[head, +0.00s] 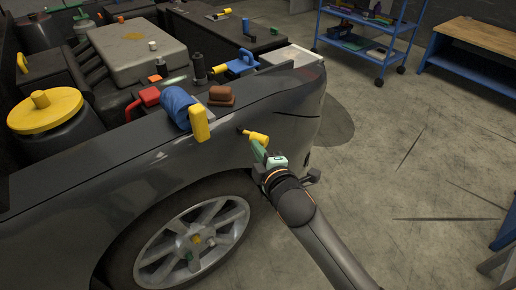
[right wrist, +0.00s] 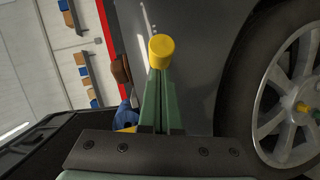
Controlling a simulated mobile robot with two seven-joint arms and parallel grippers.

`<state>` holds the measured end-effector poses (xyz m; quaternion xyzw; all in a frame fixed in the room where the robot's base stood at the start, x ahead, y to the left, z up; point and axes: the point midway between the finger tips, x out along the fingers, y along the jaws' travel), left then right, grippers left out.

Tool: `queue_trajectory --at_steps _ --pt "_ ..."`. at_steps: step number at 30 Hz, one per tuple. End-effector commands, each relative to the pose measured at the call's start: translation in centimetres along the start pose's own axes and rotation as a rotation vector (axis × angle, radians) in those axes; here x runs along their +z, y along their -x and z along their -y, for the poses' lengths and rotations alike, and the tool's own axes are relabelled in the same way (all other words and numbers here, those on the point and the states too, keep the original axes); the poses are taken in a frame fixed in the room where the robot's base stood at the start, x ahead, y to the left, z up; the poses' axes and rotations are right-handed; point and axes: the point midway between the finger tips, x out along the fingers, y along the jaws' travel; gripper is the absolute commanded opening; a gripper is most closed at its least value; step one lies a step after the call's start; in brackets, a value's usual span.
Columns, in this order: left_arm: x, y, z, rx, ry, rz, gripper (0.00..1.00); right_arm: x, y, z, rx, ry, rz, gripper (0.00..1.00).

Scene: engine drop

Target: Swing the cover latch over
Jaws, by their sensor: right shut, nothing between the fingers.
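A small lever with a yellow grip (head: 259,137) and a dark pivot end sticks out from the dark fender; I take it to be the cover latch. Its yellow end also shows in the right wrist view (right wrist: 161,48). My right gripper (head: 257,147), with green fingers, is shut and empty, its tips close to the yellow grip. In the right wrist view the fingertips (right wrist: 160,76) lie just below the yellow end; I cannot tell whether they touch it. My left gripper is not in view.
The dark fender (head: 110,170) and wheel (head: 195,240) stand beside my right arm. A blue cart (head: 365,35) stands behind.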

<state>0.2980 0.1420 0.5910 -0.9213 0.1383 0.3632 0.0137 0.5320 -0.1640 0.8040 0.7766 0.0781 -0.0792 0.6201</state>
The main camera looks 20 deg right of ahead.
Motion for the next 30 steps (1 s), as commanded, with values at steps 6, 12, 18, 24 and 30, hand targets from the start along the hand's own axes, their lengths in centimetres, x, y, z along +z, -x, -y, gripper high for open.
queue_trajectory --at_steps 6,12,18,24,30 --pt "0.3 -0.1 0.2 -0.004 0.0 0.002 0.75 -0.1 0.1 0.2 0.0 -0.001 -0.001 0.0" --pt "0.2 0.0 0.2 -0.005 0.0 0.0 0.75 -0.1 0.1 0.1 0.0 -0.001 -0.001 0.0" --pt "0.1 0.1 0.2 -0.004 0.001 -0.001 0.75 0.0 0.1 0.1 -0.001 0.002 -0.004 0.0" --pt "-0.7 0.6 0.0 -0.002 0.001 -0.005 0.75 0.3 0.1 -0.1 -0.01 0.011 -0.039 0.0" --pt "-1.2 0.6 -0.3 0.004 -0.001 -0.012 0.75 0.4 0.1 -0.1 -0.015 0.015 -0.062 0.0"
